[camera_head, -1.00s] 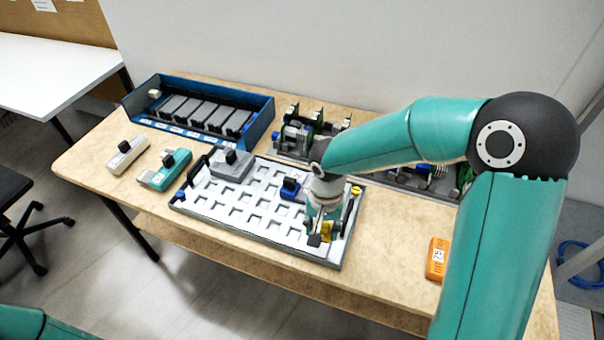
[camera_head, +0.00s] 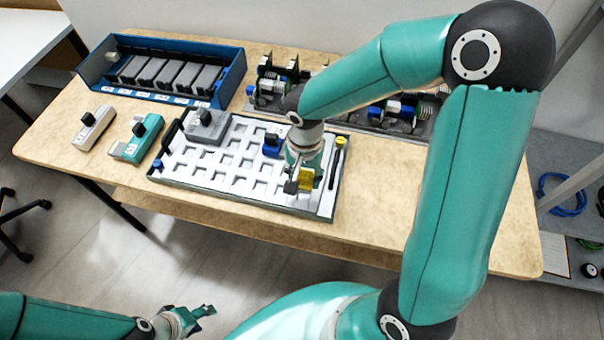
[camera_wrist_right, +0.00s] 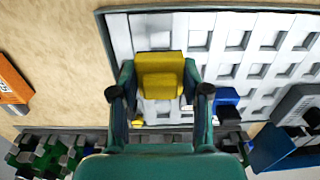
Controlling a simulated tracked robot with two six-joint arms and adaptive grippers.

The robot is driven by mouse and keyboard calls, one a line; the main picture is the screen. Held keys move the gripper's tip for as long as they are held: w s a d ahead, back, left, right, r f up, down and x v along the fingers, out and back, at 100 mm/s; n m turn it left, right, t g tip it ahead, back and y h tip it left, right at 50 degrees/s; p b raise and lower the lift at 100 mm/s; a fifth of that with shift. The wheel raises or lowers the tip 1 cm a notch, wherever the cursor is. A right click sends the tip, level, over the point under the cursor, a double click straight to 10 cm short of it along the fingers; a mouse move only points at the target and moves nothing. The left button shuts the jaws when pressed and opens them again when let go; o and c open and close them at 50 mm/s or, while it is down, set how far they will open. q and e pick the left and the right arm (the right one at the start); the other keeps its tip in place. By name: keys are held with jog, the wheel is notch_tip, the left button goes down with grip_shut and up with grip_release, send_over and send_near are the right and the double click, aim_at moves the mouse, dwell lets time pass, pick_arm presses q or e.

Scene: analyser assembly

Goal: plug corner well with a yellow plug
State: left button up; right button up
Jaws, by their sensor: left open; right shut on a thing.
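The white well tray (camera_head: 228,184) with rows of square wells lies on the table. In the head view my right gripper (camera_head: 303,186) is over the tray's right end, near its front corner. It is shut on a yellow plug (camera_head: 307,178), which also shows between the fingers in the right wrist view (camera_wrist_right: 160,74). The gripper partly hides the plug's underside and the wells below, so I cannot tell whether it touches the tray. My left gripper (camera_head: 200,318) is open and empty, low at the bottom of the head view, away from the table.
A grey block (camera_head: 208,127) and a blue block (camera_head: 272,146) sit on the tray. A teal module (camera_head: 132,147) and a beige module (camera_head: 94,128) lie left of it. A blue rack (camera_head: 235,80) stands behind. An orange box (camera_wrist_right: 12,80) shows in the wrist view.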

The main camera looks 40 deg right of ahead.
jog(key=b, duration=0.3)
send_over(304, 198)
jog(key=shift+f, duration=2.45)
jog(key=shift+f+b, duration=0.9)
jog(key=shift+b, duration=0.2)
jog(key=shift+b, duration=0.35)
jog(key=shift+f, duration=0.2)
jog(key=o, duration=1.3)
jog(key=shift+o, duration=0.2)
jog(key=shift+o, duration=0.2)
jog(key=shift+r+b, duration=0.2)
jog(key=shift+b, duration=0.1)
jog(key=shift+r+p, duration=0.95)
jog(key=shift+r, duration=0.8)
